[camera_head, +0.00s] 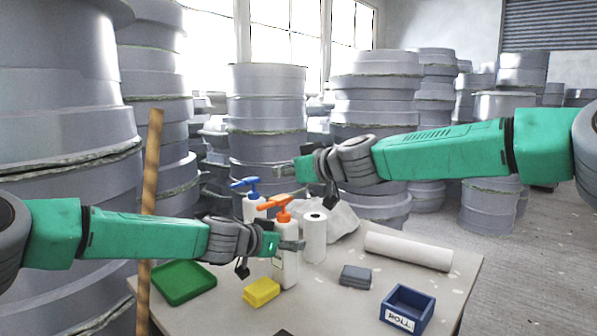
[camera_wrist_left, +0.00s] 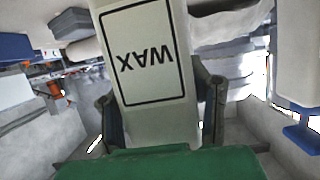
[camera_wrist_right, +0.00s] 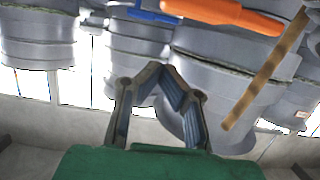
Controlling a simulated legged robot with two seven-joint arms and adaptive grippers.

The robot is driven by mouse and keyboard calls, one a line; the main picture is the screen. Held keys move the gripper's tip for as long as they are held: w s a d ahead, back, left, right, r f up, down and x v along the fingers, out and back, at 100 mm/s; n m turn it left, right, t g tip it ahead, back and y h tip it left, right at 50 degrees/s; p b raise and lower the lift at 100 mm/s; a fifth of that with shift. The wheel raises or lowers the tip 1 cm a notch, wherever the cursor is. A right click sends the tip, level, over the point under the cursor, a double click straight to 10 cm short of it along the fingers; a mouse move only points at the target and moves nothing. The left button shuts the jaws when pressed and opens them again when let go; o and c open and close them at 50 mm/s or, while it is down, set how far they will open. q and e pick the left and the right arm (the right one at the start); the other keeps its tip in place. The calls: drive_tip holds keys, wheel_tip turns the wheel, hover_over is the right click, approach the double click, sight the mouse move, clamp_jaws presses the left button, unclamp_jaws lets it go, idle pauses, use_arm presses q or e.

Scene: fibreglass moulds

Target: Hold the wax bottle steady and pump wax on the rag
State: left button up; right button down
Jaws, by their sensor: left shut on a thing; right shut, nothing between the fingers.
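The wax bottle (camera_head: 287,262) is white with an orange pump head (camera_head: 280,206) and stands upright on the table. Its WAX label (camera_wrist_left: 147,55) shows upside down in the left wrist view. My left gripper (camera_head: 287,246) is shut around the bottle's body, one finger on each side. My right gripper (camera_head: 287,170) is shut and empty, in the air above the pump head and apart from it. In the right wrist view the orange pump (camera_wrist_right: 225,14) lies beyond the fingertips (camera_wrist_right: 165,72). A white crumpled cloth (camera_head: 343,218), perhaps the rag, lies behind a white upright roll.
A second bottle with a blue pump (camera_head: 246,184) stands just behind the wax bottle. The table also holds a green tray (camera_head: 183,283), yellow sponge (camera_head: 262,292), grey block (camera_head: 355,276), blue box (camera_head: 407,309), upright roll (camera_head: 314,238) and lying roll (camera_head: 408,250). A wooden stick (camera_head: 150,200) rises at left.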

sight(290, 200)
drive_tip(key=shift+s+d+f, duration=0.1)
drive_tip(key=shift+f, duration=1.9)
drive_tip(key=shift+f, duration=1.45)
drive_tip(key=r, duration=0.4)
drive_tip(key=shift+s+d+r, duration=0.1)
drive_tip(key=shift+d+r, duration=0.2)
drive_tip(key=shift+r, duration=0.05)
drive_tip(key=v, duration=0.9)
drive_tip(key=shift+s, duration=0.2)
drive_tip(key=shift+r, duration=0.1)
